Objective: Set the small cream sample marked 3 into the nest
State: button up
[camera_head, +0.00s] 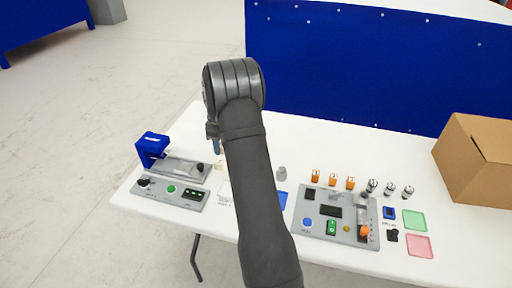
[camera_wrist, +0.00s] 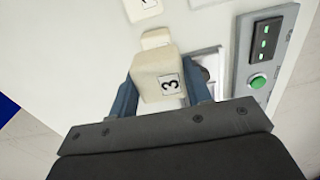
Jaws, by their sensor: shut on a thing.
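The cream sample marked 3 (camera_wrist: 155,70) sits between the two blue-grey fingers of my gripper (camera_wrist: 160,98) in the wrist view, its number label facing the camera. The gripper is shut on it. In the head view a fingertip of my gripper (camera_head: 216,146) shows beside my arm, above the left part of the table; the arm hides most of it. A grey fixture with a pale frame (camera_wrist: 208,60) lies partly behind the right finger. I cannot tell for sure which part is the nest, or whether the sample touches it.
A blue press (camera_head: 152,146) stands at the left on a grey base (camera_head: 182,170), with a control box (camera_head: 171,194) in front. A panel (camera_head: 336,215), several small weights and cylinders, coloured trays and a cardboard box (camera_head: 474,160) are at the right. Another cream piece (camera_wrist: 142,8) lies at the wrist view's top.

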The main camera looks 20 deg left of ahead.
send_over(185, 167)
jog(key=f, duration=0.1)
jog(key=shift+f, duration=2.8)
jog(key=shift+f, duration=0.5)
jog(key=o, duration=1)
jog(key=shift+o, duration=0.2)
notch_tip(185, 167, up, 17)
jog(key=shift+r, duration=0.2)
